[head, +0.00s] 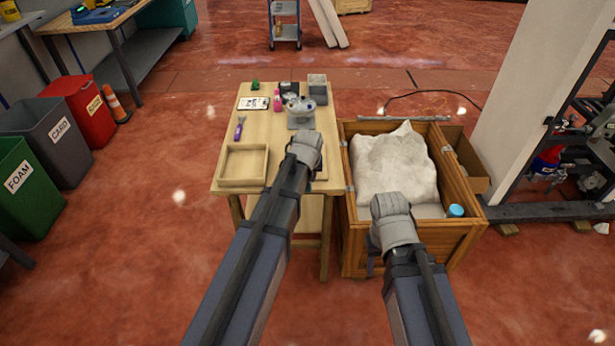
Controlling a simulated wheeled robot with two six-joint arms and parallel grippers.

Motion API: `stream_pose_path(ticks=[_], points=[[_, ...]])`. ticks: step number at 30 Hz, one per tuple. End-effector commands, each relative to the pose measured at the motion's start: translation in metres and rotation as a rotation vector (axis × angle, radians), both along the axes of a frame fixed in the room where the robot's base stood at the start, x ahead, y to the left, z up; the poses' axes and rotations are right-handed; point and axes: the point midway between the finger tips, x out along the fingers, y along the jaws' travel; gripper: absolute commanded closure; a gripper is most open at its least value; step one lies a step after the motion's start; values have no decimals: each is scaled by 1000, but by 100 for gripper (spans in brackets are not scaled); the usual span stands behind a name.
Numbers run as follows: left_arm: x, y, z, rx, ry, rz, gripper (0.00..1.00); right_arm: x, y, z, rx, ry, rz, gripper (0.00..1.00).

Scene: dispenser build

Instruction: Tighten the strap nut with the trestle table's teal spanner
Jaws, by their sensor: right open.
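The light wooden trestle table (226,172) stands in the middle of the head view. I cannot make out a teal spanner on it, and my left arm covers part of its top. I cannot pick out the strap nut either. My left gripper (308,150) is over the table's right part, seen from behind; its fingers are hidden. My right gripper (389,218) is over the near left part of the wooden crate (410,235), right of the table. It is open, and I see nothing held in it.
The table bears a shallow wooden tray (243,165), a purple-handled tool (239,128), a pink bottle (277,100) and a grey block (317,88). A pale sack (393,165) and a blue-topped item (455,211) are in the crate. Bins stand left; the floor between is clear.

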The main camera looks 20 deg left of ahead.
Motion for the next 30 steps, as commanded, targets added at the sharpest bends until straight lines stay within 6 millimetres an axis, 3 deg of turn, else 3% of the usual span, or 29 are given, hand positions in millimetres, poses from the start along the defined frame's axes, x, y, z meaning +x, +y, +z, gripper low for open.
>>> stream_pose_path(ticks=[30], points=[[0,0,-19,0,0,0,100,0,0,-19,0,0,0,50]])
